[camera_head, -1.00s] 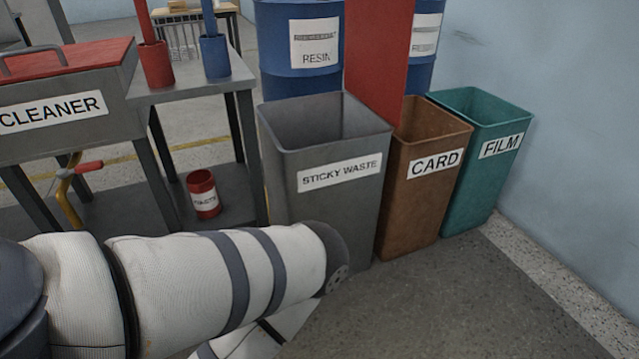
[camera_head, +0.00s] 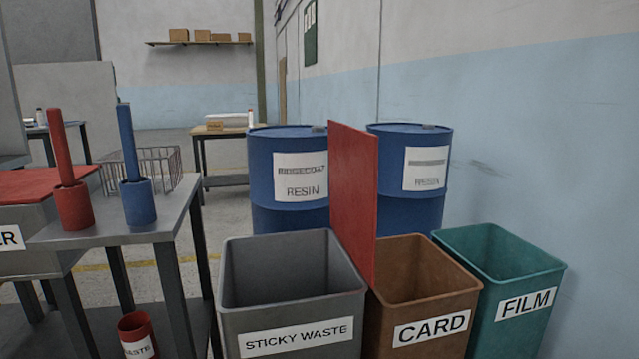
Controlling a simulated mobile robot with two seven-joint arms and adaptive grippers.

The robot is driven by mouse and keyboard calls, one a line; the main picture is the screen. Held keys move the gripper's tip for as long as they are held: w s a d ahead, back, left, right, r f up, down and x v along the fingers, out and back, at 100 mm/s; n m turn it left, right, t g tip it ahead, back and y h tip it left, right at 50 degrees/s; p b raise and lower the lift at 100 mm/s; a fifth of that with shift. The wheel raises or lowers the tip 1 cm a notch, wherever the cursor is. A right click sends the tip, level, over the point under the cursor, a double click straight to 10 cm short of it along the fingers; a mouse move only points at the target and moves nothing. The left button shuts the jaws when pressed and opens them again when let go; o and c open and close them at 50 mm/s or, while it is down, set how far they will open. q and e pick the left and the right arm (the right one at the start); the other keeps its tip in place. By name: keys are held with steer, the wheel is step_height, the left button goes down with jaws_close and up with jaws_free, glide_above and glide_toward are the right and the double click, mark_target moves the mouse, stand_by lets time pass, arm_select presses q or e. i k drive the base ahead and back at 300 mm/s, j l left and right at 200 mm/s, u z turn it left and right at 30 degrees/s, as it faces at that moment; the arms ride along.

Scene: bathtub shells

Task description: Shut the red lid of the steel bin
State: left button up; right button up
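The grey steel bin (camera_head: 298,328) labelled STICKY WASTE stands low in the middle of the head view, its mouth open and its inside looking empty. Its red lid (camera_head: 354,200) stands upright along the bin's right side, by the brown bin, with its face towards the left. Neither of my grippers shows in this view.
The brown CARD bin (camera_head: 425,318) and the green FILM bin (camera_head: 510,295) stand to the right, against the wall. Two blue resin drums (camera_head: 288,180) stand behind. A grey table (camera_head: 125,228) with red and blue holders is at left, with a small red can (camera_head: 137,335) below.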

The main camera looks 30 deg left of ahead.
mark_target(353, 154)
steer(key=i+l+u, duration=0.3)
steer(key=l+u, duration=0.15)
steer(key=i+l+u, duration=0.15)
steer(key=l+u, duration=0.3)
steer(key=l, duration=0.25)
steer(key=i+l+u, duration=0.1)
steer(key=l+u, duration=0.35)
steer(key=l, duration=0.2)
steer(key=l+u, duration=0.45)
steer(key=l, duration=0.2)
